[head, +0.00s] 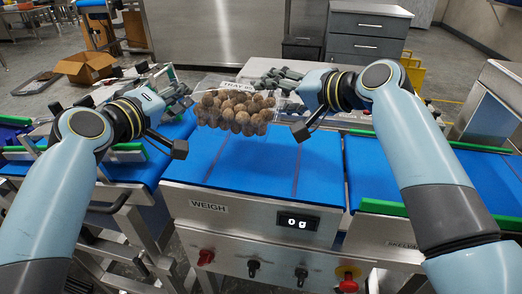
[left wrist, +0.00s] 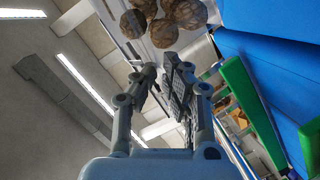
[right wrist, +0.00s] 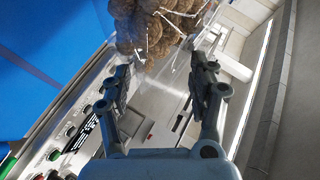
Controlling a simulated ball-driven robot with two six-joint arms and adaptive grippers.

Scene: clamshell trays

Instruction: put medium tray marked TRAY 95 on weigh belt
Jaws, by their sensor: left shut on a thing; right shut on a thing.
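The clear clamshell tray (head: 240,108) is full of round brown items and has a label that begins TRAY; the rest is hard to read. It is held up between my two grippers above the blue weigh belt (head: 235,165). My left gripper (head: 183,125) is shut on its left side, and my right gripper (head: 300,118) is shut on its right side. The brown items show at the top of the left wrist view (left wrist: 165,22) and right wrist view (right wrist: 155,25). The weigh display (head: 298,222) reads 0 g.
A blue belt with green rails (head: 130,160) lies on the left, and another blue belt (head: 480,175) lies on the right. Dark objects (head: 278,80) lie behind the held tray. An open cardboard box (head: 85,67) stands at the back left. The weigh belt surface is clear.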

